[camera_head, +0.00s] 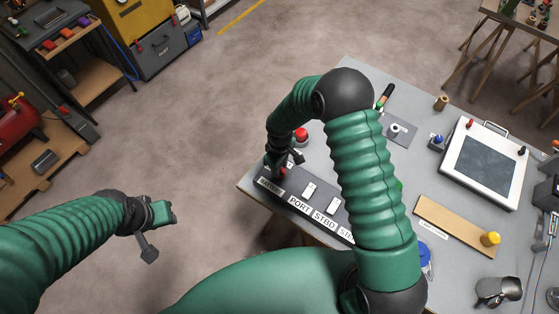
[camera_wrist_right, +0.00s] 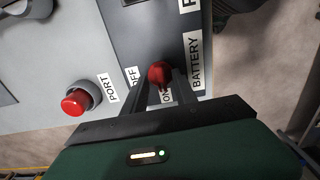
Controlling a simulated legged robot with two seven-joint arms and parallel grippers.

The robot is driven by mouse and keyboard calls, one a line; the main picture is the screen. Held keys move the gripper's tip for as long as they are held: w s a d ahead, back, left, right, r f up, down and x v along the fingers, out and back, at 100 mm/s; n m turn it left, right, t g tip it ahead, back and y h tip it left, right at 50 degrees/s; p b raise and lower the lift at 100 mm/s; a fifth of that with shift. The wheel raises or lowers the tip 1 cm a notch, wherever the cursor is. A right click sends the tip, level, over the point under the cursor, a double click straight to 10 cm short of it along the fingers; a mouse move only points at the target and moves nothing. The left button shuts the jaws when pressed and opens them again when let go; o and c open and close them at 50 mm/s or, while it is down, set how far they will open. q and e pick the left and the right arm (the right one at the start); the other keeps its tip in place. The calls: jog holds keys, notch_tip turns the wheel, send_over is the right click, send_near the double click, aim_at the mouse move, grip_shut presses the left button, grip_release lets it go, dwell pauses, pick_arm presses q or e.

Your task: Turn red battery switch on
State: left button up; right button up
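The red battery switch (camera_wrist_right: 160,73) is a small red knob on a dark panel, beside the BATTERY label (camera_wrist_right: 197,62). The OFF and ON labels lie near it; ON shows between my fingers. My right gripper (camera_wrist_right: 163,82) has one finger on each side of the knob, with the tips right at it. I cannot tell whether they press on it. In the head view the right gripper (camera_head: 283,168) is over the panel's left end, partly hiding the switch. My left gripper (camera_head: 160,215) is away from the bench over the floor; its fingers are unclear.
A red button (camera_wrist_right: 75,102) stands close to the switch and also shows in the head view (camera_head: 301,134). White rocker switches (camera_head: 309,190) sit along the panel. A tablet-like screen (camera_head: 483,163) and a wooden board (camera_head: 455,225) lie to the right.

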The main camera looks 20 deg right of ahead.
notch_tip(320, 180, up, 17)
jog(key=b, duration=0.1)
jog(key=shift+f+b, duration=0.2)
jog(key=shift+b, duration=0.2)
